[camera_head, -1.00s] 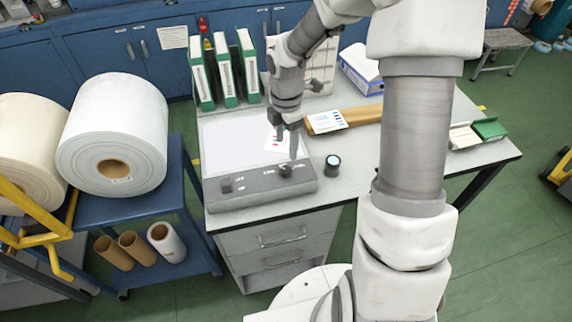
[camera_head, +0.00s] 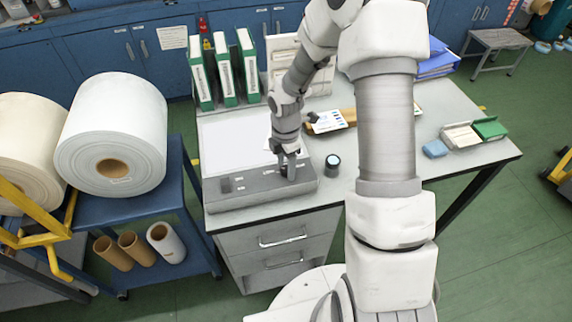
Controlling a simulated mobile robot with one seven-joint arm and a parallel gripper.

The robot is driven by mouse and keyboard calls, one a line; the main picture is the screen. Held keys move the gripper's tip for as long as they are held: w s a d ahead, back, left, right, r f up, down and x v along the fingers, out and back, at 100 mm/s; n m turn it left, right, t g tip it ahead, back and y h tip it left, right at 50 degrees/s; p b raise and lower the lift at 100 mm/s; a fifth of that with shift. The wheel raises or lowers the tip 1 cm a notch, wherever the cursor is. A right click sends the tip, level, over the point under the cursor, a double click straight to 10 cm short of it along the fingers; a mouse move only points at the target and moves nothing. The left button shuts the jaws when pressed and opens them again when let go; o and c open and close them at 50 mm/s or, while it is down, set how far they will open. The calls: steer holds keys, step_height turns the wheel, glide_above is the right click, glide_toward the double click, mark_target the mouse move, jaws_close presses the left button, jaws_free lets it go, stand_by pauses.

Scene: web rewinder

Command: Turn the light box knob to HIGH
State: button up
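The light box (camera_head: 225,150) lies at the left of the grey desk, with a pale panel and a grey sloped control front (camera_head: 250,190). A small dark switch (camera_head: 225,185) sits at the left of that front. My gripper (camera_head: 289,174) is down at the right part of the control front, right where the knob is. Its fingers cover the knob, so the knob's pointer and setting are hidden. The labels are too small to read. I cannot tell whether the fingers are closed on the knob or around it.
A small dark round item with a light blue top (camera_head: 332,163) stands on the desk just right of the light box. Green binders (camera_head: 224,68) stand behind it. A card (camera_head: 328,121), a blue item (camera_head: 435,149) and a green box (camera_head: 489,129) lie farther right.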

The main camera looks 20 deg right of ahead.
jaws_close()
